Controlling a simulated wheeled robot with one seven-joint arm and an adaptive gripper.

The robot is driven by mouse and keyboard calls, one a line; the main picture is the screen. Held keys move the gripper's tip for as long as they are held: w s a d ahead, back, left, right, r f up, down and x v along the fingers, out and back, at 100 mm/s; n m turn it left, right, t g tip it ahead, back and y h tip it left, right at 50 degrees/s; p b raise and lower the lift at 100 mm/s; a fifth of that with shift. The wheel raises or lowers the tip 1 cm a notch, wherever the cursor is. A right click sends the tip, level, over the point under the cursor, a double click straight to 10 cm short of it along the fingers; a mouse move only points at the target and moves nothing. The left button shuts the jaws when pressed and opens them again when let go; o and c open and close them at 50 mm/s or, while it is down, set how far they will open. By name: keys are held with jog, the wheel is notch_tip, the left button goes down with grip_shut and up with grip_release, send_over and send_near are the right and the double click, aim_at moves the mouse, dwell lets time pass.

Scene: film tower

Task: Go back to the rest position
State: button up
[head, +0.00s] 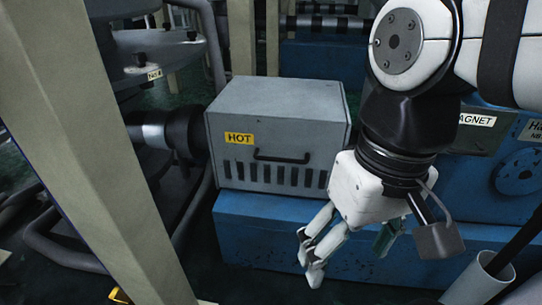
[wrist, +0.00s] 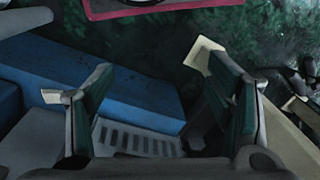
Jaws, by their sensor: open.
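My gripper (head: 348,258) hangs at the right of centre in the head view, pointing down in front of the blue plinth (head: 250,235). It is open, and nothing shows between its fingers. In the wrist view the two fingers of my gripper (wrist: 142,82) stand wide apart, with the blue plinth (wrist: 130,85) and dark green floor beyond them. The grey box with a yellow HOT label (head: 270,112) stands on the plinth, behind and left of my gripper. Its slotted face (wrist: 135,138) shows low between the fingers in the wrist view.
A beige post (head: 85,130) crosses the left side of the head view. A black pipe joint (head: 165,135) meets the grey box. A white tube (head: 480,278) stands at the lower right. A red-edged object (wrist: 130,10) shows at the top of the wrist view.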

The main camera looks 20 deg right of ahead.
jog(key=s, duration=0.2)
jog(key=s+n, duration=0.1)
jog(key=shift+d+f+h, duration=0.15)
jog(key=shift+f+h, duration=0.1)
jog(key=shift+h, duration=0.15)
dwell(0.4)
notch_tip(320, 180, up, 32)
jog(key=t+p, duration=0.4)
jog(key=p, duration=2.6)
jog(key=shift+d, duration=0.25)
jog(key=shift+w+f, duration=0.1)
